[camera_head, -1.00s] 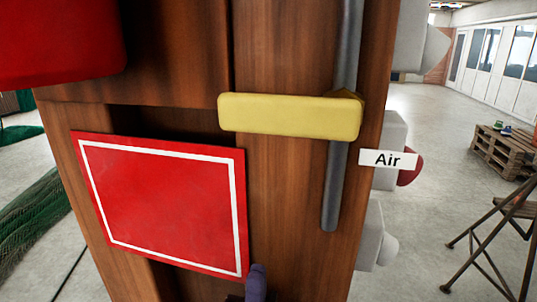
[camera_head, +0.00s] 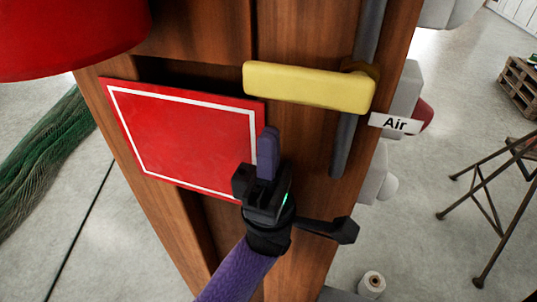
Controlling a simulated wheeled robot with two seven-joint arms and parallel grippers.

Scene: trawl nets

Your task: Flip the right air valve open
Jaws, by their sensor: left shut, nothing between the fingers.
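The air valve's yellow handle (camera_head: 308,88) lies across a grey vertical pipe (camera_head: 345,145) on the wooden post (camera_head: 300,180). The handle points left, crosswise to the pipe. A white label reading "Air" (camera_head: 395,123) sits just right of the pipe. My left gripper (camera_head: 268,142) is shut and empty, with its purple fingertips pointing up. It is below the left part of the handle, in front of the red panel's right edge, and appears apart from the handle. My right gripper is not in view.
A red panel with a white border (camera_head: 180,135) is on the post's left, below a red rounded object (camera_head: 70,35). Grey fittings (camera_head: 375,178) stick out on the right side. A folding stand (camera_head: 490,205), a pallet (camera_head: 520,85) and a green net (camera_head: 45,150) stand or lie on the floor.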

